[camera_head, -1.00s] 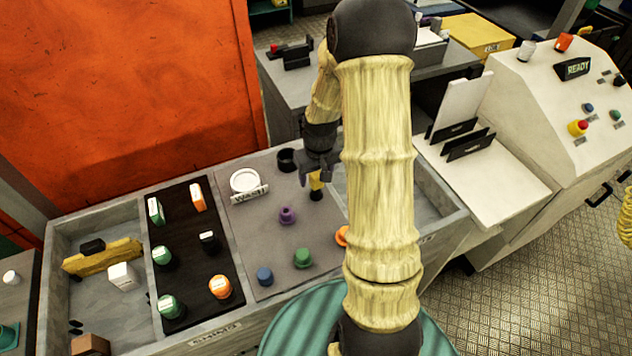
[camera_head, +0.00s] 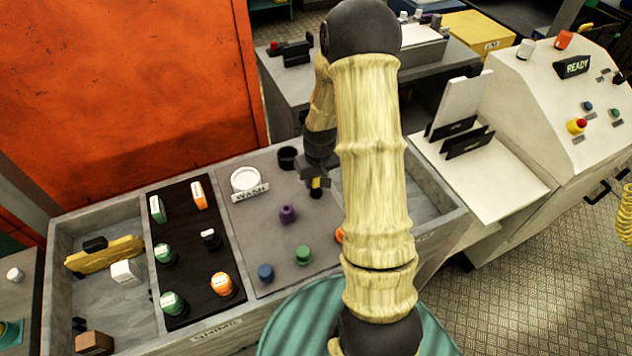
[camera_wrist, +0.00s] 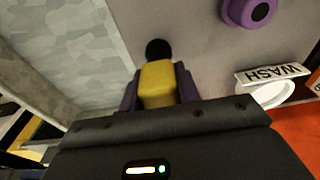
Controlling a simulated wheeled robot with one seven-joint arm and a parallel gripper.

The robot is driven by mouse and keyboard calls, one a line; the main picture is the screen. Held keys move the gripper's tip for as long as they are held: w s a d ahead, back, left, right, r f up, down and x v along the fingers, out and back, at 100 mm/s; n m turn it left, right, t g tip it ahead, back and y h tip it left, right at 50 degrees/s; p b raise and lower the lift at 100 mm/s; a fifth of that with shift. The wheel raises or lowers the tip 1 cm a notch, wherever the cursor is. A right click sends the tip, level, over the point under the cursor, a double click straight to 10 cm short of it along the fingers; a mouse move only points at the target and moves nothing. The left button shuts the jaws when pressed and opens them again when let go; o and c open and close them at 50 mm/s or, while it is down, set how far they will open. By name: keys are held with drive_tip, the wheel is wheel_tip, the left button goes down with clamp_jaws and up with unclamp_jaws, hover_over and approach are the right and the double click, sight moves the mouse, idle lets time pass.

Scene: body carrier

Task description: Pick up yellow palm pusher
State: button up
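The yellow palm pusher (camera_head: 316,185) is at the back right of the grey panel, with its dark end down. My gripper (camera_head: 317,180) is over it from above and hides its upper part. In the wrist view the yellow body of the pusher (camera_wrist: 157,84) lies between the two purple-grey fingers of my gripper (camera_wrist: 159,86). The fingers flank it closely, with no clear gap. I cannot tell whether they press on it, or whether its dark end still touches the panel.
On the same panel (camera_head: 262,222) are a purple pusher (camera_head: 287,213), a green one (camera_head: 303,254), a blue one (camera_head: 265,272), an orange one partly behind my arm, a black cup (camera_head: 287,158) and a white WASH ring (camera_head: 245,179). A black panel with green and orange items is left.

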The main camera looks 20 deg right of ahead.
clamp_jaws()
drive_tip(key=shift+w+r, duration=0.1)
drive_tip(key=shift+r, duration=0.4)
wheel_tip(320, 180, up, 9)
drive_tip(key=shift+b, duration=1.15)
drive_tip(key=shift+s, duration=0.2)
